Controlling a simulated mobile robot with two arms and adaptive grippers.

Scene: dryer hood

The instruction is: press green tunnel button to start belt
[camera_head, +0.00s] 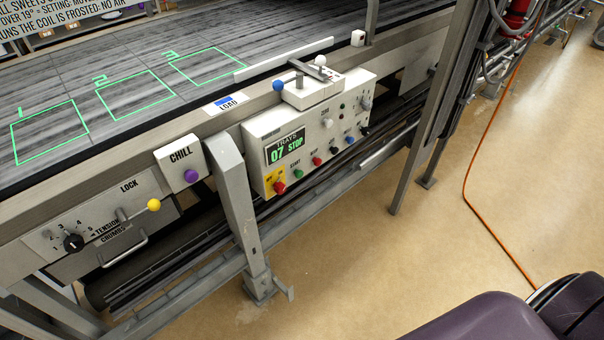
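The green button (298,174) sits on the lower front of a white control box (257,150) under the belt edge, beneath a label that seems to read START. A red button (279,187) on a yellow patch is to its left, and another red button (317,161) is to its right. Neither of my grippers shows in the head view. Nothing covers the green button.
The grey belt (135,62) has green outlined squares numbered 1 to 3. A grey leg (236,200) stands left of the control box. A CHILL box with a purple button (191,175) is further left. An orange cable (470,185) lies on open floor at right.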

